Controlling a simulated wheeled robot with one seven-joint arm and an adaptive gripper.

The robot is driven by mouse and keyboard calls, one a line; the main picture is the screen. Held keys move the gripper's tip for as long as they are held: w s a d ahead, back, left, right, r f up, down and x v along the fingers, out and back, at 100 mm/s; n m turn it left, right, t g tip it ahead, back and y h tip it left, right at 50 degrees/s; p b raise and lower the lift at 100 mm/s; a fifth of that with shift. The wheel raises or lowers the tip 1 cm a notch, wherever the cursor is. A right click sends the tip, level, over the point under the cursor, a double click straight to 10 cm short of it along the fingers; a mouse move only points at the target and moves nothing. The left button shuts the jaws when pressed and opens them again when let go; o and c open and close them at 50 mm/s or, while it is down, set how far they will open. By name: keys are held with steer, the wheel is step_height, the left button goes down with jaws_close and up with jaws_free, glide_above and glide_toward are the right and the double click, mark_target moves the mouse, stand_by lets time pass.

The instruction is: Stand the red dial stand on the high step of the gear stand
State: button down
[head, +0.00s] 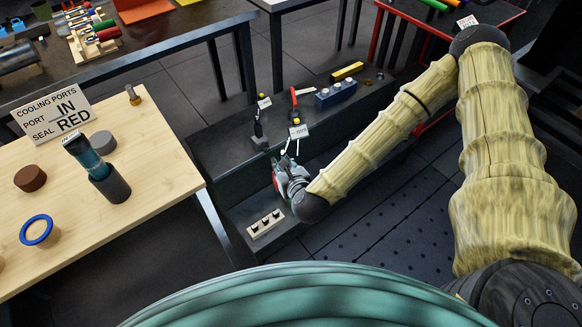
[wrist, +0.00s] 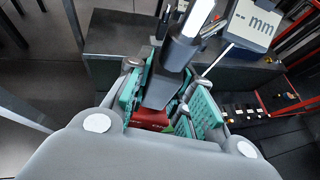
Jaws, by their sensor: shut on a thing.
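My gripper (head: 282,176) is shut on the red dial stand, in front of the high step and above the low one. In the wrist view its teal-padded fingers (wrist: 172,108) close around the stand's dark post. The red base (wrist: 150,119) shows between the fingers, and the post (wrist: 180,48) leans up and away. A plate marked "mm" (wrist: 250,24) stands beside it on a thin rod. The gear stand is dark and stepped, with a high step (head: 222,141) behind and a low step (head: 240,212) in front. The underside of the held base is hidden.
On the high step are a dark dial stand (head: 259,128), a red-handled item (head: 294,98), a blue block (head: 335,94) and a yellow bar (head: 347,71). A white block with dark pegs (head: 265,223) lies on the low step. A wooden table (head: 150,170) stands at left.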

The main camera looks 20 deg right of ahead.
steer(key=w+a+f+n+y+b, duration=0.1)
steer(key=w+a+f+b, duration=0.2)
steer(key=w+a+f, duration=0.1)
steer(key=w+a+f+n+y+b, duration=0.2)
steer(key=w+a, duration=0.4)
steer(key=a, duration=0.3)
steer(key=shift+f+g+y+b, duration=0.3)
steer(key=shift+f+b, duration=0.3)
steer(key=shift+f, duration=0.65)
steer(key=shift+f+b, duration=0.1)
steer(key=shift+b, duration=0.2)
steer(key=w+r+b+x, duration=0.1)
steer(key=r+b+x, duration=0.2)
steer(key=b+x, duration=0.4)
steer(key=shift+b+x, duration=0.35)
steer(key=shift+x, duration=4.45)
steer(key=shift+r, duration=0.15)
steer(key=shift+b, duration=0.45)
steer(key=shift+f+b, duration=0.3)
steer(key=shift+f, duration=0.05)
steer(key=c, duration=1.2)
jaws_free()
steer(key=shift+f, duration=0.1)
